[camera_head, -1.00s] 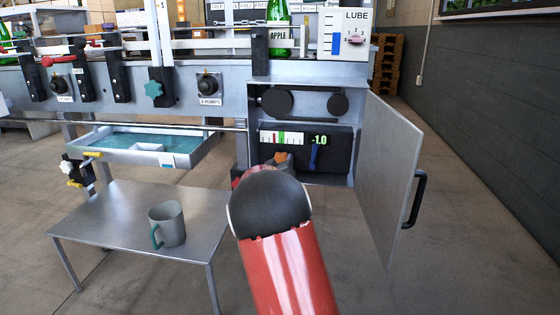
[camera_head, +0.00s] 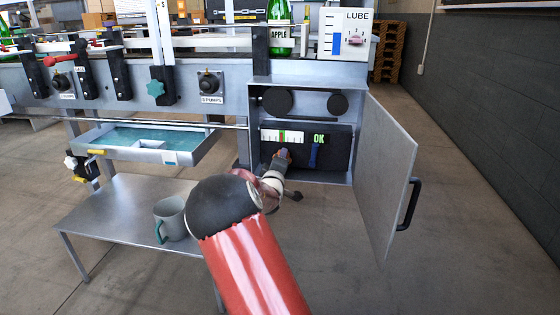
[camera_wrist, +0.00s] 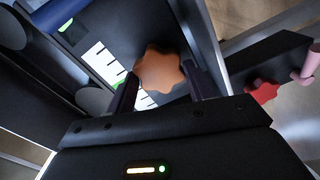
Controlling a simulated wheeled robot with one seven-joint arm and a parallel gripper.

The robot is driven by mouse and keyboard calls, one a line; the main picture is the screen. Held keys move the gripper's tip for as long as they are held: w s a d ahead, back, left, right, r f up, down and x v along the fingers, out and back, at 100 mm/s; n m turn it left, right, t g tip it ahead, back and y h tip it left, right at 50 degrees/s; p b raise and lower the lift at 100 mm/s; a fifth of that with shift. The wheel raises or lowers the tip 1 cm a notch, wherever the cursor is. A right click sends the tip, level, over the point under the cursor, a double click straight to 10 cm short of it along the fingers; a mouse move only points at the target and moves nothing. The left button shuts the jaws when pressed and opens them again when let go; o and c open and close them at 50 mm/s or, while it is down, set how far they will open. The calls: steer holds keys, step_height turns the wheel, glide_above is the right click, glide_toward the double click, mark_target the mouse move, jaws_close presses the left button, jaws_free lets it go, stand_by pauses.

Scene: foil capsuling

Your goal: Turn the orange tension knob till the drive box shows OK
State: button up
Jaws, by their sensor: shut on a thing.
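The drive box (camera_head: 341,150) is a black unit inside the open cabinet, and its green display (camera_head: 319,139) reads OK. Left of the display is a white scale (camera_head: 270,135) with green and red marks; the scale also shows in the wrist view (camera_wrist: 101,62). The orange tension knob (camera_wrist: 158,68) is lobed and sits between my fingers in the wrist view. My gripper (camera_wrist: 160,88) is shut on the knob, one finger on either side. In the head view my gripper (camera_head: 284,157) reaches the box front and hides most of the knob.
The cabinet door (camera_head: 387,180) stands open on the right, with a black handle. A metal table (camera_head: 120,215) with a grey mug (camera_head: 170,218) stands at left, below a blue-lined tray (camera_head: 150,143).

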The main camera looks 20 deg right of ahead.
steer(key=shift+a+n, duration=0.1)
steer(key=shift+n, duration=0.2)
steer(key=o, duration=1)
steer(key=shift+c, duration=0.2)
steer(key=v, duration=0.7)
steer(key=shift+s+a, duration=0.2)
steer(key=shift+s, duration=0.1)
